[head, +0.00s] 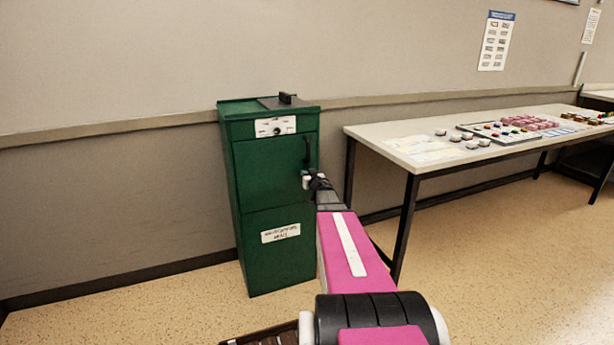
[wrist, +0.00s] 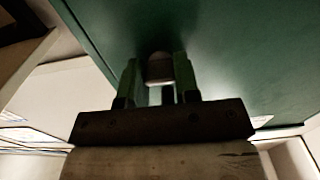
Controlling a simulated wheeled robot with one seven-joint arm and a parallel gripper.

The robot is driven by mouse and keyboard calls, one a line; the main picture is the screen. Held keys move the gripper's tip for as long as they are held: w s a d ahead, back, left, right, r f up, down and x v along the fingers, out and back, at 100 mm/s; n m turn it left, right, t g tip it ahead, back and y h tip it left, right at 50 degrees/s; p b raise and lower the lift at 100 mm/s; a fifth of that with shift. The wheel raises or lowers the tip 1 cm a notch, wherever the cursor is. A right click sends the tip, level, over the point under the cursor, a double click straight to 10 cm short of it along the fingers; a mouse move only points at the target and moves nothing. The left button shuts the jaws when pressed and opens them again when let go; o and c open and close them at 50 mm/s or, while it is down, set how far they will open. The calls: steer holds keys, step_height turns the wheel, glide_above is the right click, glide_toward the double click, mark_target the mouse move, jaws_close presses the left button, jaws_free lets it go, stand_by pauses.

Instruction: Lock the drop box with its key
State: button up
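The drop box (head: 277,220) is a tall green cabinet against the wall. Its front has a white lock plate (head: 275,127) with a dark round spot near the top, a dark door handle (head: 307,150) at the upper right and a white label (head: 280,233) lower down. My gripper (head: 308,181) is at the right side of the front, below the handle. In the wrist view its two fingers (wrist: 157,80) point at a green surface (wrist: 230,60), with a pale rounded piece (wrist: 160,70) between them. Whether they grip it is unclear. I cannot make out a key.
A table (head: 400,150) with papers, a tray and several small items stands to the right of the box, along the wall. The box top carries a dark raised piece (head: 287,99). Floor to the left of the box is clear.

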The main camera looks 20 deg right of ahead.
steer(key=shift+n, duration=0.3)
steer(key=n, duration=0.3)
steer(key=shift+n, duration=0.3)
steer(key=n, duration=0.4)
steer(key=shift+n, duration=0.3)
steer(key=n, duration=0.4)
steer(key=shift+n, duration=2.5)
steer(key=o, duration=0.9)
steer(key=shift+s, duration=0.1)
